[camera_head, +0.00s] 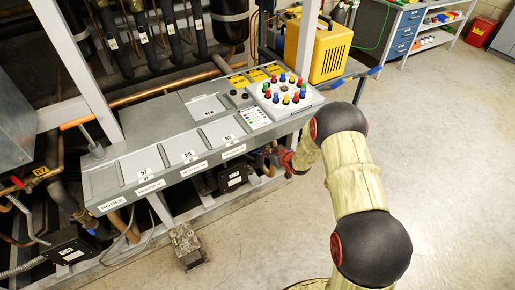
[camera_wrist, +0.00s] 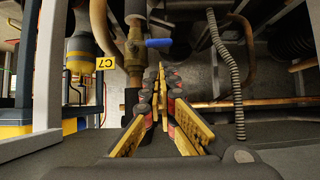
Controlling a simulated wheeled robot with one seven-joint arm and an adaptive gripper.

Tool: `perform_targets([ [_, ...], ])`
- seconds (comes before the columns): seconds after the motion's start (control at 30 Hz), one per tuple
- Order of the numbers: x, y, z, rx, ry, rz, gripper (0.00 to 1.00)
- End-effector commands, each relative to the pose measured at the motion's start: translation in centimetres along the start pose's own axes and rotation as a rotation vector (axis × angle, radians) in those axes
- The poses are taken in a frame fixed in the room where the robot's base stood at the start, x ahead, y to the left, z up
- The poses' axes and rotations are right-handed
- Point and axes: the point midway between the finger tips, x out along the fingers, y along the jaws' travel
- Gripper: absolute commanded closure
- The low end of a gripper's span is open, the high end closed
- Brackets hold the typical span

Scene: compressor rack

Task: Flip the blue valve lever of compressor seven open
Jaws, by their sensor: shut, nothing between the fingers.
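In the wrist view, the blue valve lever (camera_wrist: 158,43) sticks out to the right from a brass valve (camera_wrist: 134,52) on a vertical pipe. A yellow tag reading C7 (camera_wrist: 105,63) hangs just left of the valve. My gripper (camera_wrist: 158,72) is shut and empty. Its fingertips lie just below the lever in the picture; I cannot tell whether they touch it. In the head view my arm reaches down at the right of the grey console, and the fingers and the C7 lever are hidden there.
The grey console (camera_head: 160,148) with a board of coloured knobs (camera_head: 285,94) overhangs the pipes. In the wrist view, a ribbed hose (camera_wrist: 228,70) and copper pipe (camera_wrist: 245,104) run right of the fingers, and a frame post (camera_wrist: 50,65) stands left. The floor (camera_head: 440,140) on the right is clear.

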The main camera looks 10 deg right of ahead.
Motion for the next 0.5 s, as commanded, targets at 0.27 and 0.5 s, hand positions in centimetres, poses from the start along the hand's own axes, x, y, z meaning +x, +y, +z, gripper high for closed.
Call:
perform_targets([
  [0.27, 2.1, 0.0, 0.1, -0.001, 0.000, 0.000, 1.00],
  [0.5, 6.4, -0.1, 0.3, -0.001, -0.001, -0.001, 1.00],
])
